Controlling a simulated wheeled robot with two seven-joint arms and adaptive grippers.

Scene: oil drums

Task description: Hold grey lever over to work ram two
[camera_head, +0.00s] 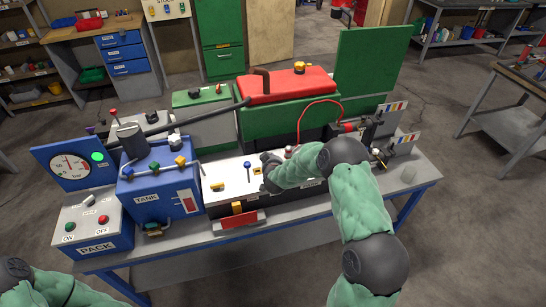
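A white valve block (228,188) on the bench carries a blue-knobbed lever (247,166). My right gripper (268,172) is dark and sits at the block just right of the blue lever. My forearm covers much of the block's right half. I cannot make out a grey lever; it may be hidden at the gripper. Whether the fingers are closed on anything is too small to tell. Two ram-like fittings stand at the right end, one farther back (368,128) and one nearer (385,155), each beside a colour-striped plate. My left gripper is out of view.
A blue tank (160,195), a PACK box (92,228) and a gauge panel with a lit green lamp (97,156) stand at left. A long black handle (205,117) crosses above the tank. A green machine with red top (290,85) stands behind.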

